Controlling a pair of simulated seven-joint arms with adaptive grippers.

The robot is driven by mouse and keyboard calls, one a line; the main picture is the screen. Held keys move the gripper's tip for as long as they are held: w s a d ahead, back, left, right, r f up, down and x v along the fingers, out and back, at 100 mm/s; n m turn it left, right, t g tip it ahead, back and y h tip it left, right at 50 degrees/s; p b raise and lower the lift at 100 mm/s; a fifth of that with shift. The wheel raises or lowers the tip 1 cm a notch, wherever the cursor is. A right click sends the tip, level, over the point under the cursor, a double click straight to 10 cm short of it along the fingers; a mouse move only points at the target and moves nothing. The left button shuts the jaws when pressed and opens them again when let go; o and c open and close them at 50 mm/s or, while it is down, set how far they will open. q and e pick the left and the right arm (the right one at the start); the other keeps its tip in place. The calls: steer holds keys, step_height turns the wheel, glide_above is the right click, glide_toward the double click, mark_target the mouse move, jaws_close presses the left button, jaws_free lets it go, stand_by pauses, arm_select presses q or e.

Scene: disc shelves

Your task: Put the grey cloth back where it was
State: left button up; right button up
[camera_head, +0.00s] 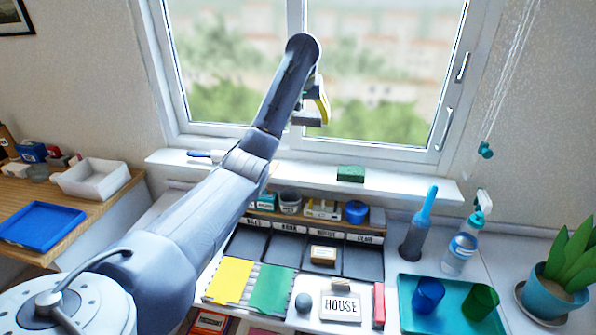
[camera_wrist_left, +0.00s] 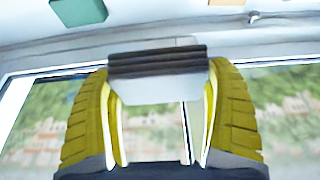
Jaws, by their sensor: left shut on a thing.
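My left gripper (camera_head: 318,106) is raised in front of the window, above the sill. In the left wrist view its yellow fingers (camera_wrist_left: 160,88) are shut on a folded grey thing with dark layered edges and a paler face, which looks like the grey cloth (camera_wrist_left: 157,62). In the head view the cloth (camera_head: 306,118) shows small below the fingers, clear of the sill. I see no other grey cloth. My right gripper is not in view.
The white sill (camera_head: 310,175) carries a green sponge (camera_head: 350,173) and a blue-handled tool (camera_head: 205,155). Much of the sill is bare.

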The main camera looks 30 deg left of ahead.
mark_target(307, 171)
arm_select(q)
step_height(307, 171, down, 19)
steer(key=shift+f, duration=0.2)
stand_by(0.5)
steer(key=shift+f, duration=0.1)
steer(key=o, duration=0.9)
steer(key=v, duration=1.2)
steer(key=shift+a, duration=0.1)
